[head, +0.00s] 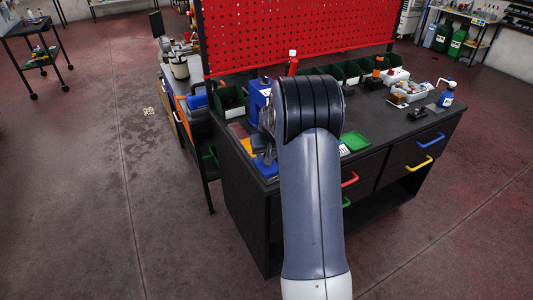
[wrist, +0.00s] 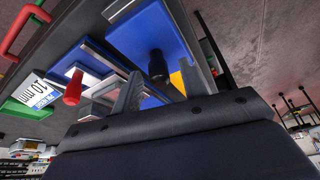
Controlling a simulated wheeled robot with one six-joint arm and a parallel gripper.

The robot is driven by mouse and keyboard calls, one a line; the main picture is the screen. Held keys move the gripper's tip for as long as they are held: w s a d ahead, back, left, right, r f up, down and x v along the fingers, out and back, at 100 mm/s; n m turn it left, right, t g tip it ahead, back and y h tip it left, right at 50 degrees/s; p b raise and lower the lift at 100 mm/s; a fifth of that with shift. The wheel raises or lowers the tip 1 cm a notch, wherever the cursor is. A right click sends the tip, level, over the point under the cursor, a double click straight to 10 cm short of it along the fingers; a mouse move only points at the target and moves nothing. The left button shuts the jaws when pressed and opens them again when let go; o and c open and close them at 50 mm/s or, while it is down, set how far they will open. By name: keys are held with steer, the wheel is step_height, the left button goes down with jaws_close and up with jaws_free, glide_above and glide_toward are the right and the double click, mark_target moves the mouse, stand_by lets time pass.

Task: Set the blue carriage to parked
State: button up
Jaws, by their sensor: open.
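In the wrist view, a broad blue block with a black knob (wrist: 158,68) looks like the blue carriage (wrist: 150,35). A second, thinner blue piece (wrist: 82,55) beside it lies near a red knob (wrist: 72,90). I cannot tell for sure which part is the carriage or where its parked position is. My gripper (wrist: 160,85) is open, its two grey fingers apart and pointing toward the blue parts, with nothing seen between them but the black knob's end beyond. In the head view, blue parts (head: 264,166) show at the table's left front corner, and my arm hides the gripper.
A white label reading 10 mm (wrist: 38,93) and a green tray (wrist: 25,110) lie beside the blue parts; the green tray also shows in the head view (head: 356,141). A tall blue container (head: 258,98) and several green bins (head: 231,100) stand behind. Drawers have coloured handles (head: 431,139).

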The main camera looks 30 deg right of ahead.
steer(key=shift+w+f, duration=0.1)
steer(key=shift+f, duration=0.2)
steer(key=shift+c, duration=0.3)
jaws_close()
